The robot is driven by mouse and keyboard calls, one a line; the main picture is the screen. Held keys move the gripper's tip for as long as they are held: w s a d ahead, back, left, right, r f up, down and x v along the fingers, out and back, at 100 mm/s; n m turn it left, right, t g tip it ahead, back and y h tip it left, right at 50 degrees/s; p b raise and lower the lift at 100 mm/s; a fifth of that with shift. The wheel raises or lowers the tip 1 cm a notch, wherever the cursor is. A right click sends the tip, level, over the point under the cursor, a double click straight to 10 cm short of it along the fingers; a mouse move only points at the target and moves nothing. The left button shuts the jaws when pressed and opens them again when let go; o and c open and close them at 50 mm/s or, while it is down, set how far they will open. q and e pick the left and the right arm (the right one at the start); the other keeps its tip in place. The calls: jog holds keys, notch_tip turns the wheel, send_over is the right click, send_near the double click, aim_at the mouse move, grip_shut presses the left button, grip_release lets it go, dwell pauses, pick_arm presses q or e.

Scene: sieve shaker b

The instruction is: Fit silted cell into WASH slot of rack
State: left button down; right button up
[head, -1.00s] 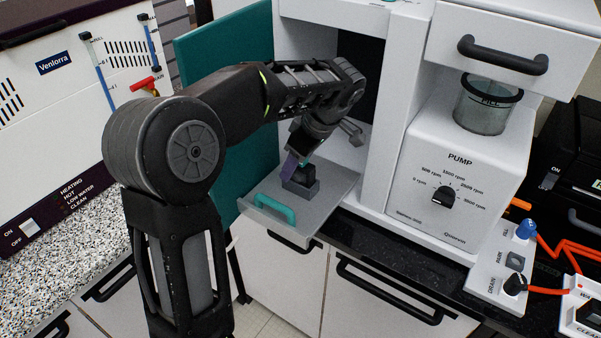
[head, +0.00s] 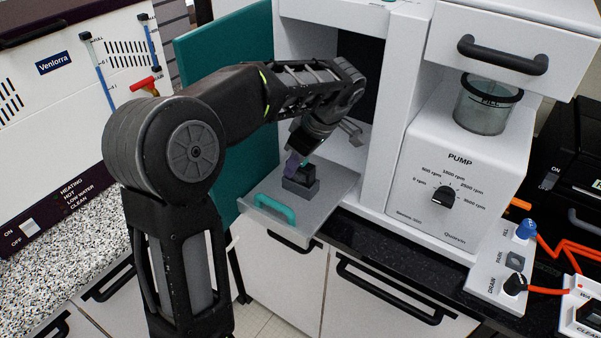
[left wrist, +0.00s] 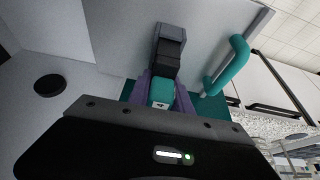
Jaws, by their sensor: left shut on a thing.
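My left gripper (head: 299,162), with purple fingers, is low over a pulled-out grey tray (head: 335,187) with a teal handle (head: 274,208). In the left wrist view the fingers (left wrist: 161,92) are shut on a small teal piece (left wrist: 160,90) with a pale mark, apparently the top of the silted cell. A dark grey block (head: 300,188) stands on the tray just below the fingers. It also shows in the left wrist view (left wrist: 168,50), beyond the teal piece. I cannot tell whether cell and block touch. No WASH marking is readable. My right gripper is out of view.
A teal door (head: 215,60) stands open left of the white cabinet, behind my arm. The cabinet's side wall (head: 385,130) and the white pump unit (head: 455,185) stand to the right. A dark counter edge runs below the pump.

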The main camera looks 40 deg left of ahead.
pick_arm(q)
jog(key=shift+r, duration=0.1)
jog(key=shift+r, duration=0.2)
notch_tip(320, 180, up, 2)
jog(key=shift+r, duration=0.15)
notch_tip(320, 180, up, 7)
jog(key=p, duration=0.5)
jog(key=shift+r, duration=0.15)
dwell(0.5)
